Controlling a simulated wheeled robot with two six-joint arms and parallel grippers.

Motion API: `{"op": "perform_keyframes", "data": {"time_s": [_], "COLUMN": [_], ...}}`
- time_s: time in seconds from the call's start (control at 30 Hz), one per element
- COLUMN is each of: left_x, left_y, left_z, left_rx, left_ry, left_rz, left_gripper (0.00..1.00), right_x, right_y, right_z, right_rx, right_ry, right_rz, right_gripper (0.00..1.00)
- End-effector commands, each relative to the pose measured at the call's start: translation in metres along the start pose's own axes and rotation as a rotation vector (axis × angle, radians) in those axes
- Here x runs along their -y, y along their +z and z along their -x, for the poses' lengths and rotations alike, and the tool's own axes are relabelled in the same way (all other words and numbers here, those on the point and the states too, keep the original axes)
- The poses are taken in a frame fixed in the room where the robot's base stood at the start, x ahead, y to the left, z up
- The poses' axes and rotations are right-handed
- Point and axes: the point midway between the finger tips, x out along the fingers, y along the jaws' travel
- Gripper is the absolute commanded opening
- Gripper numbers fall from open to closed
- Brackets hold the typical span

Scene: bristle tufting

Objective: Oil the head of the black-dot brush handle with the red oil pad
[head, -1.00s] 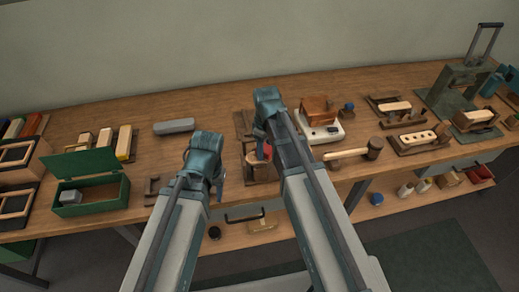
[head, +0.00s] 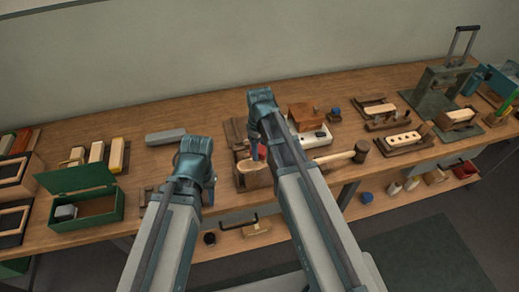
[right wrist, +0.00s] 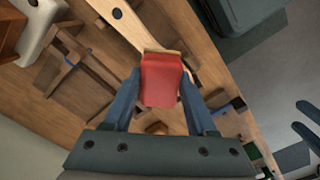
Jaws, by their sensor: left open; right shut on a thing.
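My right gripper (right wrist: 160,88) is shut on the red oil pad (right wrist: 161,80), a red block with a thin tan edge. In the right wrist view, a pale wooden brush handle (right wrist: 130,27) with a black dot runs from the top edge down to the pad. The pad covers its near end; I cannot tell whether they touch. In the head view, my right gripper (head: 259,152) is over the bench beside a pale wooden piece (head: 252,172), with its arm hiding part of the area. My left gripper (head: 208,192) is open and empty near the bench's front edge.
A green open box (head: 85,208) stands at the left. A grey block (head: 166,136) lies behind my left gripper. A white device (head: 315,138) and a mallet (head: 345,156) are right of my right arm. Wooden fixtures and a green press (head: 440,90) fill the right side.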

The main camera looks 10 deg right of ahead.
Motion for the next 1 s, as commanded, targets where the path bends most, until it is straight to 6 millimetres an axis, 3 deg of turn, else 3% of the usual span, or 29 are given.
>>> {"op": "perform_keyframes", "data": {"time_s": [0.03, 0.2, 0.57, 1.0], "left_x": [0.001, 0.002, 0.002, 0.005], "left_y": [0.001, 0.001, 0.001, 0.003], "left_z": [0.010, 0.024, 0.023, 0.054], "left_rx": [0.000, 0.000, 0.000, 0.000], "left_ry": [0.000, 0.000, 0.000, 0.000], "left_rz": [0.000, 0.000, 0.000, 0.000], "left_gripper": [0.46, 0.46, 0.46, 0.46], "right_x": [0.000, 0.000, 0.000, 0.000], "right_y": [0.000, 0.000, 0.000, 0.000], "right_z": [0.010, 0.024, 0.023, 0.054], "right_rx": [0.000, 0.000, -0.001, -0.001], "right_ry": [0.000, 0.000, 0.000, 0.000], "right_rz": [0.000, 0.000, 0.000, 0.000], "right_gripper": [0.12, 0.12, 0.12, 0.12]}}
